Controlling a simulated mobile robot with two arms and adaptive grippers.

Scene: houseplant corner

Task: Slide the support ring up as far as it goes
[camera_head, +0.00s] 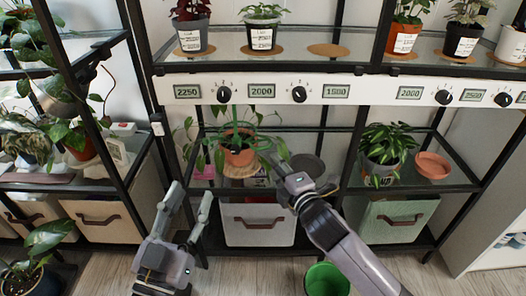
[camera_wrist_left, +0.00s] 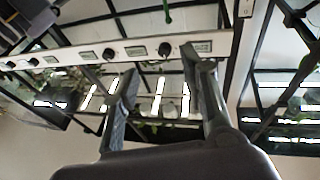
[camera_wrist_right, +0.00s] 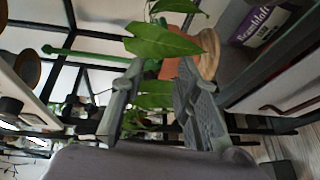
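A trailing green plant stands in a terracotta pot (camera_head: 240,157) on a round cork mat, on the middle shelf. A green support (camera_head: 235,128) rises among its leaves; its ring is hard to separate from the foliage at this size. In the right wrist view a green rod (camera_wrist_right: 88,56) runs across the upper left, and large leaves (camera_wrist_right: 163,41) hang by the fingertips. My right gripper (camera_head: 274,158) is just right of the pot, open, with a leaf showing between its fingers. My left gripper (camera_head: 190,195) is open and empty, low in front of the shelf.
A dial panel (camera_head: 330,90) runs along the shelf edge above the plant. A dark saucer (camera_head: 307,165) lies behind my right gripper. A leafy pot (camera_head: 383,150) and an orange bowl (camera_head: 433,165) stand further right. A green bucket (camera_head: 327,279) is on the floor.

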